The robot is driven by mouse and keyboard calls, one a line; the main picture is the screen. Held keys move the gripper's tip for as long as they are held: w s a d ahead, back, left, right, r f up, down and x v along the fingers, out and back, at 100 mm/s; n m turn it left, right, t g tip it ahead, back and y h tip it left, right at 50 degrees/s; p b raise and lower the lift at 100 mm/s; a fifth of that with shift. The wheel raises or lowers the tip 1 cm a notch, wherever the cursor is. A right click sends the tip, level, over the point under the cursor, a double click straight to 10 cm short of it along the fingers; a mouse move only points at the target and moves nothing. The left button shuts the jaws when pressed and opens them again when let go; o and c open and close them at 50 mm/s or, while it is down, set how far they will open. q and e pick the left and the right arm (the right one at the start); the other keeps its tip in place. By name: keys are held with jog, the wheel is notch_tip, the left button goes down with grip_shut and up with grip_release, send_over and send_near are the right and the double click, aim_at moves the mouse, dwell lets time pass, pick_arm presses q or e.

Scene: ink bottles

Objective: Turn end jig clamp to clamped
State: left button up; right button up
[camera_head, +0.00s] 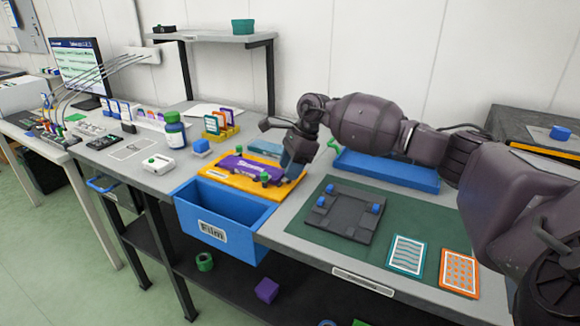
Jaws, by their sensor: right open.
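A yellow jig (236,184) lies on the bench behind the open blue drawer, with a purple piece (242,168) on it. Green knobs show on the jig, one at its back left (239,149) and one near its right front (265,177). My right gripper (289,174) points down at the jig's right end, close to that end. It is open, and its fingers partly hide this end, so I cannot tell whether it touches a clamp or how the end clamp is turned. My left gripper is not in view.
The blue drawer labelled Film (225,238) stands open in front of the jig. A dark plate with blue knobs (343,225) lies on a green mat (310,232) to the right. A blue tray (385,171) is behind the mat. A dark blue bottle (175,135) stands left.

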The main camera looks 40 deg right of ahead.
grip_shut()
